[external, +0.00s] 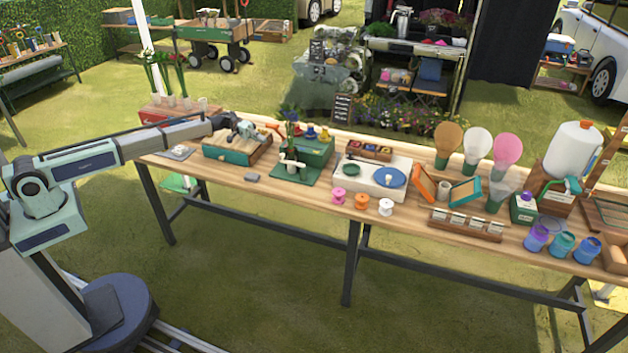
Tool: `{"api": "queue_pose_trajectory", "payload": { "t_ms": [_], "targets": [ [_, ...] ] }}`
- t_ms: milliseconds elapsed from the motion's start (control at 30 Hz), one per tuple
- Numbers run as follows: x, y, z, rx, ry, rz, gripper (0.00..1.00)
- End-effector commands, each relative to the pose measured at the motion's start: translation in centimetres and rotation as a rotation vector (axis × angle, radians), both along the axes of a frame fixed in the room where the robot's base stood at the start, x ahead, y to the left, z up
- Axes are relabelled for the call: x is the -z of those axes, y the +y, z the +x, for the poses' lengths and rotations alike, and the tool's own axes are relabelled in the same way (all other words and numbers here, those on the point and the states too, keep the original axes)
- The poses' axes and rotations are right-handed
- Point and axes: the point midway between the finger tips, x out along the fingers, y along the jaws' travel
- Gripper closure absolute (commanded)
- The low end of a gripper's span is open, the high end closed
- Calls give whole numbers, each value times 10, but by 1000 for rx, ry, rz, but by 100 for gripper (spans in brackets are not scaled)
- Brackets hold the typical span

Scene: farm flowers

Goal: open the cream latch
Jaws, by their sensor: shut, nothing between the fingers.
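My gripper (232,123) is at the end of my outstretched arm, over the left part of the long wooden table. It is small in the picture and looks shut and empty. It is above or at the back of a wooden box with a green front (228,156). A small cream piece (246,130) shows at the box's back edge, close to my gripper. I cannot tell for sure that this is the cream latch, nor whether the gripper touches it. Another cream fitting (291,163) stands on a green base just right of the box.
A grey block (252,177) lies before the box. A red crate with glass vases (170,112) stands behind my arm. Right of the green base are a white board (372,190), several spools (362,201) and a seed rack (466,226).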

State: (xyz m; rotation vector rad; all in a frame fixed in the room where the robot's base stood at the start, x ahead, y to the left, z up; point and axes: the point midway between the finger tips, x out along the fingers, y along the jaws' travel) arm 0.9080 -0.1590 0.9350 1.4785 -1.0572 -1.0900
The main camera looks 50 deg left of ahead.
Motion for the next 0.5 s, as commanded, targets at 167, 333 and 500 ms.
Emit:
{"api": "queue_pose_trajectory", "payload": {
  "t_ms": [167,333,500],
  "targets": [
    [0,1,1,-2,-2,-1,100],
    [0,0,1,-2,-1,0,100],
    [0,-9,3,0,-1,-1,100]
  ]
}}
